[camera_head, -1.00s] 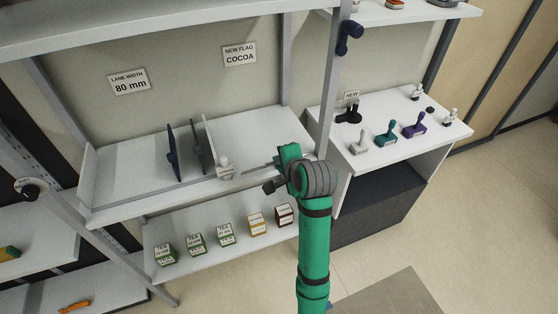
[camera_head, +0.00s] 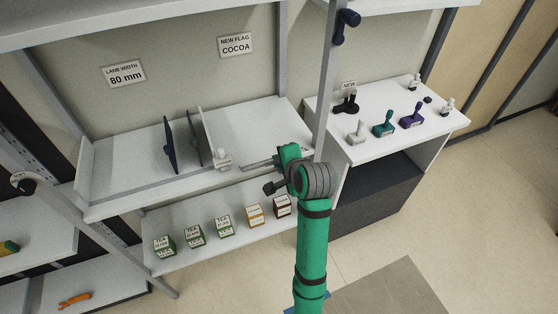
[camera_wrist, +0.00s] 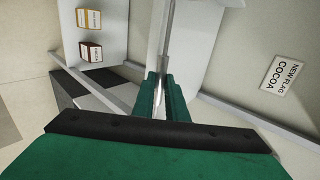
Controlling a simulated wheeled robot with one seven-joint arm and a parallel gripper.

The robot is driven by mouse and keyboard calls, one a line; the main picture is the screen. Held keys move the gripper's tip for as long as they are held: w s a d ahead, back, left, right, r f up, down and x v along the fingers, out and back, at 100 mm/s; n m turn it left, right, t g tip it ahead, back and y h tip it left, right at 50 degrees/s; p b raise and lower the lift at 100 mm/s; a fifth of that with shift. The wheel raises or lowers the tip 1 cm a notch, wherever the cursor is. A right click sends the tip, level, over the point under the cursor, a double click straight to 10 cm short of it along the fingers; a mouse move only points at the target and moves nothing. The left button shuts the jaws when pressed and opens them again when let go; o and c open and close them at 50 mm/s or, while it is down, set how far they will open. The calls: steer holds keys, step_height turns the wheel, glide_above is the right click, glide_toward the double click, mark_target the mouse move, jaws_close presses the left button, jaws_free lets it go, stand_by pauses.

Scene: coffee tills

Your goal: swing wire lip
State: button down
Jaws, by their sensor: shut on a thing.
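My gripper (camera_head: 278,161) is at the front edge of the upper shelf (camera_head: 130,197), near its right end. In the wrist view, my green gripper (camera_wrist: 163,97) is shut on a thin grey metal piece, which looks like the wire lip (camera_wrist: 170,38). It runs up between the fingers along the shelf edge. In the head view a thin grey bar (camera_head: 256,165) extends left from the gripper; I cannot tell fully where it ends. A small white block (camera_head: 222,161) sits left of the bar, apart from it, at the front of a lane divider (camera_head: 194,141).
A dark blue panel (camera_head: 170,146) stands on the shelf. Tea boxes (camera_head: 195,236) and two other boxes (camera_head: 254,214) stand on the shelf below. A grey post (camera_head: 327,95) rises just right of my gripper. A white counter (camera_head: 385,125) with several handled tools is beyond it.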

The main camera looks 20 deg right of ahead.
steer(key=shift+s+f, duration=0.35)
steer(key=shift+f, duration=0.4)
steer(key=c, duration=1.7)
jaws_free()
steer(key=shift+r, duration=0.1)
